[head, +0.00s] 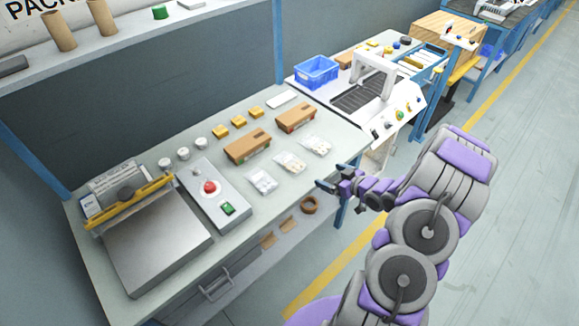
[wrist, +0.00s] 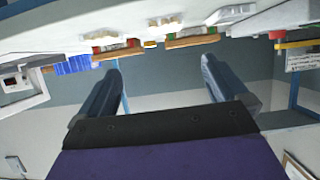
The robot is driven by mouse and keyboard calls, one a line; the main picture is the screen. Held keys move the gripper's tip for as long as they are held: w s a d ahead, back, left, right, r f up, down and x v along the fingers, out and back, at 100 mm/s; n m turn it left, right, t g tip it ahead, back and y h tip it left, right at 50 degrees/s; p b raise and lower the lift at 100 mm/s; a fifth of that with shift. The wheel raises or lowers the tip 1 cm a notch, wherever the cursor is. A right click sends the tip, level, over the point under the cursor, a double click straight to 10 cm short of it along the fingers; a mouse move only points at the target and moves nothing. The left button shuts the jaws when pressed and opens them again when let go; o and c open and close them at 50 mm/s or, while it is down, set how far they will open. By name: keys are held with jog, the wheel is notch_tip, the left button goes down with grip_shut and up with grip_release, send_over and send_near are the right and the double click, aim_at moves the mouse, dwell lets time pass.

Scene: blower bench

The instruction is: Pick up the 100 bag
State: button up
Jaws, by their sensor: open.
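Three clear plastic bags with pale contents lie in a row near the bench's front edge: a left bag (head: 261,181), a middle bag (head: 289,162) and a right bag (head: 315,145). I cannot read which one is the 100 bag. Pale bags also show at the top of the wrist view, one near the middle (wrist: 165,20) and one further right (wrist: 231,13). My gripper (head: 328,182) is at the bench's front edge, to the right of and nearer than the bags, apart from them. In the wrist view my gripper (wrist: 160,62) has its two fingers wide apart with nothing between them.
Two brown cartons (head: 247,147) (head: 296,117) stand behind the bags. A control box (head: 214,194) with a red button and a metal sealer plate (head: 158,250) are to the left. A blue bin (head: 316,71) is further back. A tape roll (head: 310,205) lies below the bench top.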

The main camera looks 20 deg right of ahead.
jog(key=b, duration=0.3)
send_near(297, 165)
jog(key=x, duration=0.4)
jog(key=shift+w+a+r, duration=0.15)
jog(key=shift+a+r, duration=0.1)
jog(key=shift+a, duration=0.1)
jog(key=x, duration=0.3)
jog(key=b+x, duration=0.1)
jog(key=shift+w+d+f, duration=0.15)
jog(key=shift+d+f, duration=0.1)
jog(key=shift+f, duration=0.2)
jog(key=shift+w+a, duration=0.15)
jog(key=shift+w, duration=0.05)
jog(key=c, duration=1)
